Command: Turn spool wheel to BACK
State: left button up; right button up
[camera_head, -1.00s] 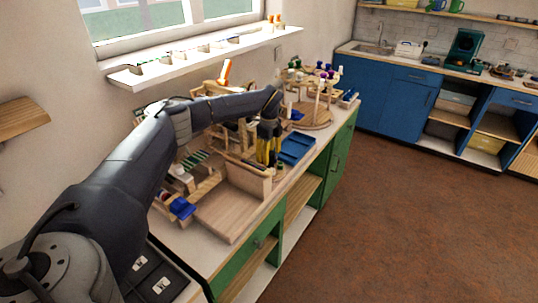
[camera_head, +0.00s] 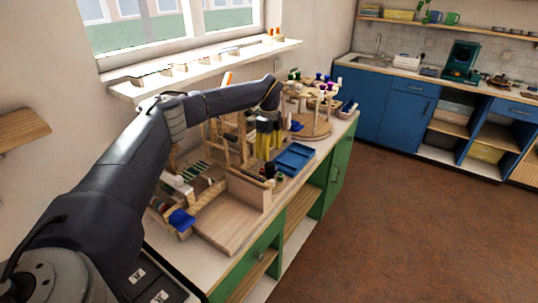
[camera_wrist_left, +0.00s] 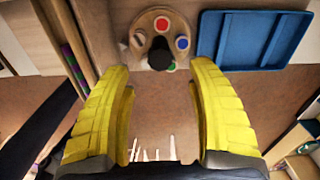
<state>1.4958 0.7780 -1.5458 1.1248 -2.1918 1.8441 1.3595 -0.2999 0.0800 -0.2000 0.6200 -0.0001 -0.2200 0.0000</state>
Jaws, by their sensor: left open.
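The spool wheel appears to be a small round wooden disc (camera_wrist_left: 140,38) with a black knob (camera_wrist_left: 160,54) at its middle. I cannot read any BACK mark. My right gripper is not in view.
A blue tray (camera_head: 294,158) lies right of the wheel. A larger round wooden stand (camera_head: 314,127) with colour-topped posts is farther back. A wooden board with an upright panel (camera_head: 248,188) stands in front. Wooden racks crowd the bench's left; open floor lies right.

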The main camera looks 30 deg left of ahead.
aim_at(270, 164)
pick_arm(q)
jog(key=shift+r, duration=0.15)
jog(key=shift+w+r+m, duration=0.1)
jog(key=shift+r+m, duration=0.45)
jog(key=shift+m, duration=0.35)
notch_tip(270, 164, up, 8)
jog(key=m, duration=1.5)
jog(key=f, duration=1.7)
jog(key=shift+d, duration=0.25)
jog(key=shift+c, duration=0.5)
grip_shut()
